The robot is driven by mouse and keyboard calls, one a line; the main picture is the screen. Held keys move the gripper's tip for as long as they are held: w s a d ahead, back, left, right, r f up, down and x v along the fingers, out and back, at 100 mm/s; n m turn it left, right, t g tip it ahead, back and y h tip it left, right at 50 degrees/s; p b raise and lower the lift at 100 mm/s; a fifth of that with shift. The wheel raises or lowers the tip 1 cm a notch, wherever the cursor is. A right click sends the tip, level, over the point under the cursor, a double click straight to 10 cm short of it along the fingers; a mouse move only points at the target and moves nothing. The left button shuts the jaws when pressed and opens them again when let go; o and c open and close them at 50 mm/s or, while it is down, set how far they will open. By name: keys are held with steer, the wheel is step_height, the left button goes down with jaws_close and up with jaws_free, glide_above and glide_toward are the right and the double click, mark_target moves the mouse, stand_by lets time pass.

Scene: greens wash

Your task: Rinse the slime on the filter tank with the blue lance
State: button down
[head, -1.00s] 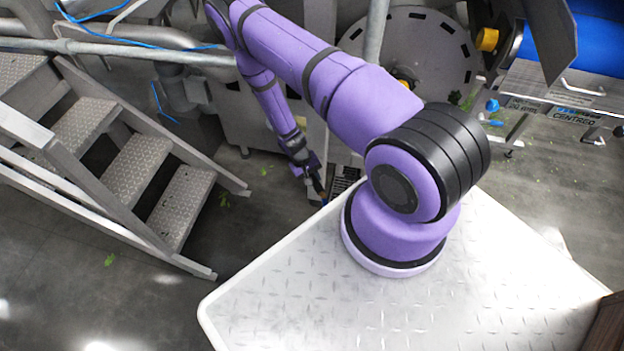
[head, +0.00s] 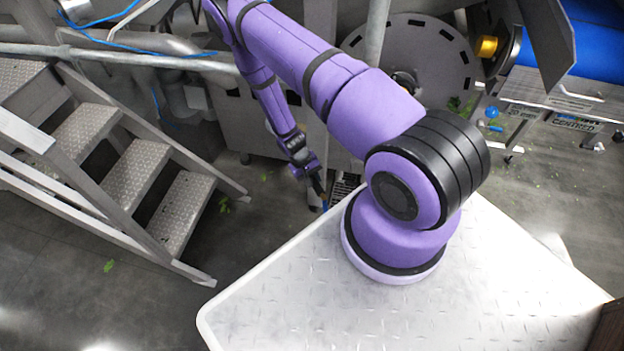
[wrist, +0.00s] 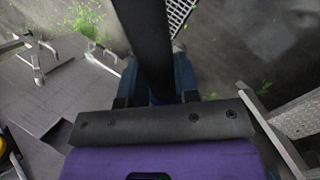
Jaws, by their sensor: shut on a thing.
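My gripper (head: 317,186) hangs low at the end of my arm, just beyond the far edge of the pale treadplate top. In the wrist view, its dark blue fingers (wrist: 157,82) are shut on a black shaft, which I take to be the lance (wrist: 146,35). The shaft runs up and out of that picture. In the head view, a small blue bit of the lance (head: 325,206) shows below the fingers. I cannot clearly identify the filter tank or slime on it; my arm covers part of the machinery.
Metal stairs (head: 135,165) stand at left. A grey slotted disc (head: 420,60) and a machine with a blue roller (head: 595,45) are behind. A floor grate (wrist: 180,12) shows in the wrist view. Green leaf scraps lie on the floor. Open floor is at lower left.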

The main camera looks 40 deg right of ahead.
steer(key=s+d, duration=1.2)
steer(key=s, duration=0.5)
steer(key=shift+d, duration=0.2)
stand_by(3.3)
stand_by(0.6)
steer(key=c, duration=1.5)
jaws_free()
